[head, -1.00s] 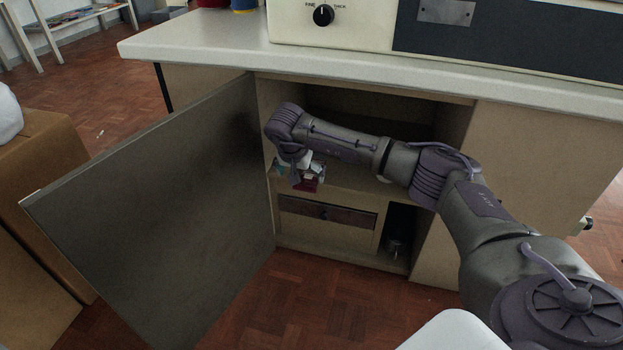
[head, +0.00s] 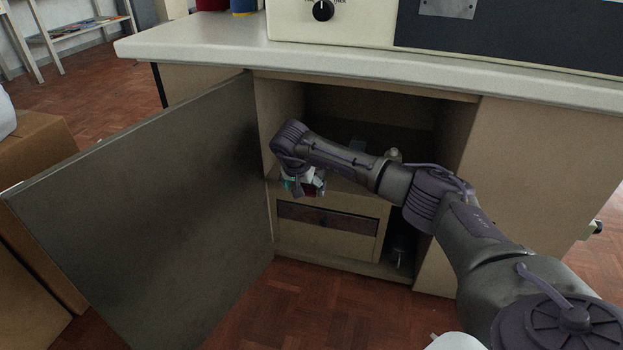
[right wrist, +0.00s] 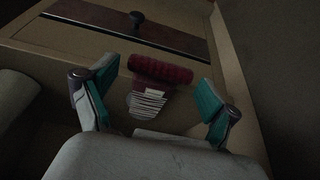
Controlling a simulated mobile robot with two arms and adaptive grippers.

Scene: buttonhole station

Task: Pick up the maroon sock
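The maroon sock (right wrist: 160,70) looks like a ribbed roll with a striped white part below it in the right wrist view. It lies on a pale wooden surface in the cabinet. In the head view only a small maroon patch (head: 319,190) shows beside my right gripper (head: 303,184). My right gripper also shows in the right wrist view (right wrist: 157,82), with its teal-padded fingers spread wide. The sock lies between and slightly beyond the fingertips, with a gap on both sides. My left gripper is not in view.
The cabinet door (head: 140,215) stands open on the left. A drawer (head: 345,222) with a dark knob is below the gripper. The countertop (head: 210,42) overhangs the opening. A cardboard box (head: 45,150) is far left.

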